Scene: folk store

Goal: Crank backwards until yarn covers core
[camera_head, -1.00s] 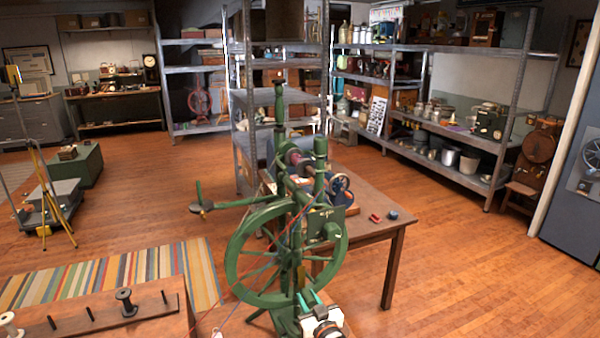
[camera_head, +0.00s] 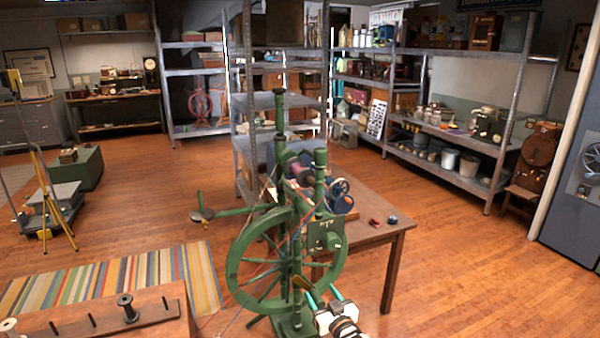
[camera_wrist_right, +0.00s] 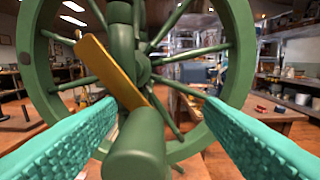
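The green spinning wheel (camera_head: 237,262) stands in the middle of the head view and fills much of the right wrist view (camera_wrist_right: 32,62). Its bobbin (camera_head: 294,170), purple-pink with a dark end, sits between the upper posts; how much yarn covers its core is too small to tell. Red and blue strands run down from the top. In the right wrist view a brown crank arm (camera_wrist_right: 108,72) slants down to a green handle (camera_wrist_right: 135,158) pointing at the camera. My right gripper (camera_head: 322,295) is open, its teal fingers (camera_wrist_right: 150,125) on both sides of the handle with gaps. My left gripper is out of view.
A wooden table (camera_head: 385,240) with a red item (camera_head: 374,222) and a small dark-blue item (camera_head: 392,219) stands behind the wheel. A bench (camera_head: 95,318) with pegs and spools is at the lower left. Floor at the right is clear.

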